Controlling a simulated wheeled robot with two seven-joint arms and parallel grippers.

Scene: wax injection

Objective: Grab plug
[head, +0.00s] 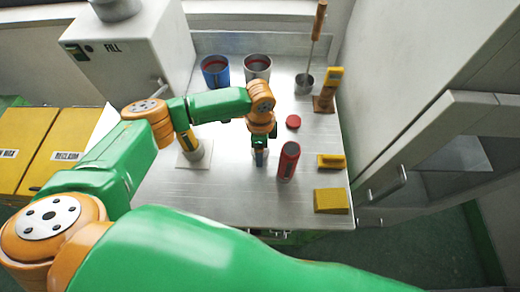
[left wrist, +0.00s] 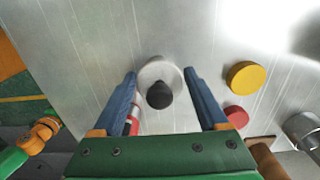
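The plug (left wrist: 152,71) appears to be the pale grey disc with a black knob on the metal table in the left wrist view. My left gripper (left wrist: 160,76) is open, with its two blue fingers on either side of the disc. A narrow gap seems to show between each fingertip and the disc. In the head view my left gripper (head: 260,157) points down at the middle of the table, left of an open red cylinder (head: 288,161). It hides most of the plug there. My right gripper is not in view.
A red disc (head: 293,121) and a yellow disc (left wrist: 245,77) lie near the plug. Blue (head: 215,72) and grey (head: 257,68) canisters stand at the back. Yellow blocks (head: 331,201) sit at the right edge.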

